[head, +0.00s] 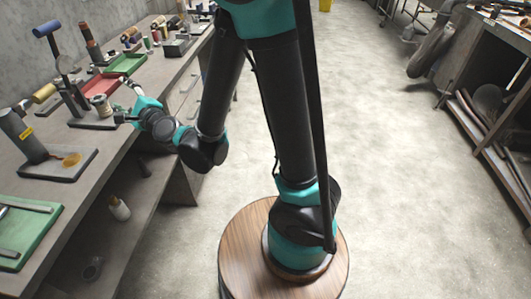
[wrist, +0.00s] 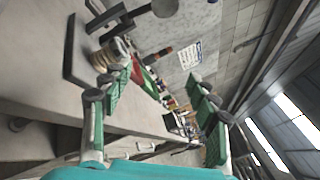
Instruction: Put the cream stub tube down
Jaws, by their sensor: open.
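A short cream tube (head: 100,104), which looks like the cream stub tube, stands upright on the dark base of a stand (head: 82,122) on the left bench. It also shows in the wrist view (wrist: 112,53), beyond the left fingers and partly hidden by them. My gripper (head: 125,103) is just right of the tube, over the bench. In the wrist view my gripper (wrist: 157,100) has its green-padded fingers wide apart, with nothing between them. Whether a fingertip touches the tube cannot be told.
A red tray (head: 101,85) and a green tray (head: 125,63) lie behind the tube. A grey cylinder on a stand (head: 22,136) and another green tray (head: 25,232) are nearer on the bench. A tan roll (head: 43,93) lies farther left. The floor (head: 370,130) is clear.

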